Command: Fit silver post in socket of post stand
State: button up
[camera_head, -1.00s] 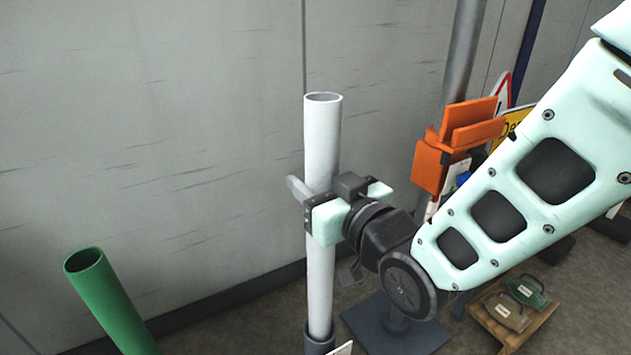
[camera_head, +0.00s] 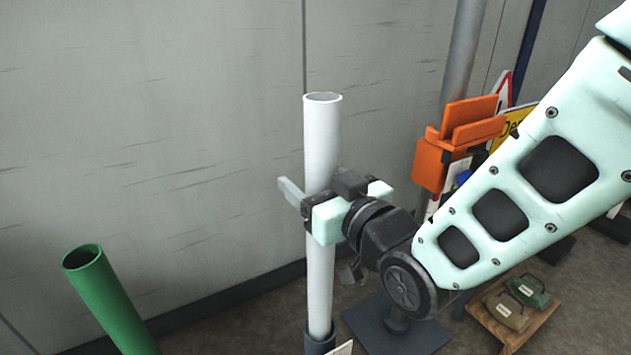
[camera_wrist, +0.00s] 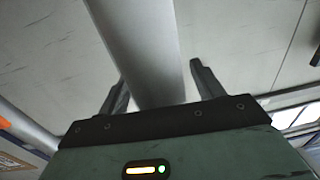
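The pale silver post (camera_head: 322,135) stands upright in the head view, with its hollow top end open. Its lower end goes into the dark grey socket of the post stand (camera_head: 319,345) at the bottom edge of the picture. The stand's base is out of frame. My gripper (camera_head: 318,195) is around the middle of the post, with its fingers spread. In the wrist view, the post (camera_wrist: 140,50) runs between the two parted fingers (camera_wrist: 160,90), with a visible gap to the right finger.
A green tube (camera_head: 105,300) leans at the lower left. A grey wall (camera_head: 150,130) is behind. An orange fixture (camera_head: 455,145) on a grey pole (camera_head: 463,60) stands right of the post. A dark base plate (camera_head: 395,330) and a wooden pallet (camera_head: 515,315) with weights lie on the floor.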

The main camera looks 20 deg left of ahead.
jog(key=shift+f, duration=0.1)
jog(key=shift+d, duration=0.15)
jog(key=b+v, duration=1.7)
dwell(0.3)
jog(key=shift+s, duration=0.1)
